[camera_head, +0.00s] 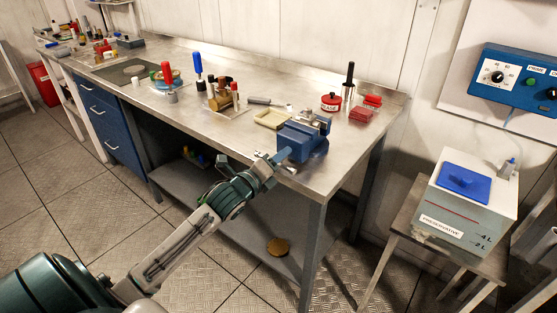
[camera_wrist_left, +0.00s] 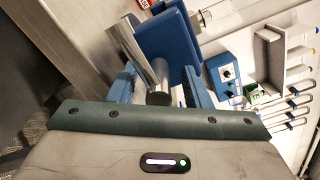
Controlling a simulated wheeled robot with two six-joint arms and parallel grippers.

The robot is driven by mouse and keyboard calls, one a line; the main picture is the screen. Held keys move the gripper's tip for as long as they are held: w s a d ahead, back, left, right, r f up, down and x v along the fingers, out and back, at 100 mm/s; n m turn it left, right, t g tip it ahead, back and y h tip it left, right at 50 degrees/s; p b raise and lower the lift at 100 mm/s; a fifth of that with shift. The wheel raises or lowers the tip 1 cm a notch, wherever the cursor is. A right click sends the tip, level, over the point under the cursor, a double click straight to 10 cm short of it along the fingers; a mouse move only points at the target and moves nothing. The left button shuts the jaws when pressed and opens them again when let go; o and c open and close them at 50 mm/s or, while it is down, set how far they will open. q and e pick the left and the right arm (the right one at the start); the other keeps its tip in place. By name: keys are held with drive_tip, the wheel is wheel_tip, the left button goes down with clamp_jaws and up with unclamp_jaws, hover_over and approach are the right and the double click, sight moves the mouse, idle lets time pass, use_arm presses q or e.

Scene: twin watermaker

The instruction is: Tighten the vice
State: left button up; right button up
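The blue vice (camera_head: 300,140) sits at the front right corner of the steel workbench. In the left wrist view the blue vice body (camera_wrist_left: 168,42) is straight ahead, with its metal handle bar (camera_wrist_left: 130,50) tilted in front of it and the round screw end (camera_wrist_left: 159,80) beside the bar. My left gripper (camera_head: 282,156) is at the front of the vice. In the left wrist view my left gripper (camera_wrist_left: 160,82) has its two blue fingers apart on either side of the screw end and bar, with gaps visible. Fingertip contact is partly hidden. My right gripper is not in view.
A preservative tank (camera_head: 462,205) stands on a small table at the right. A blue control box (camera_head: 515,78) hangs on the wall.

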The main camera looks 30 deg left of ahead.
use_arm(q)
drive_tip(key=shift+s+a+f, duration=0.1)
drive_tip(key=shift+s+f, duration=0.05)
drive_tip(key=shift+s, duration=0.5)
drive_tip(key=s, duration=0.9)
drive_tip(key=shift+s+a+b, duration=0.25)
drive_tip(key=shift+a+b, duration=0.05)
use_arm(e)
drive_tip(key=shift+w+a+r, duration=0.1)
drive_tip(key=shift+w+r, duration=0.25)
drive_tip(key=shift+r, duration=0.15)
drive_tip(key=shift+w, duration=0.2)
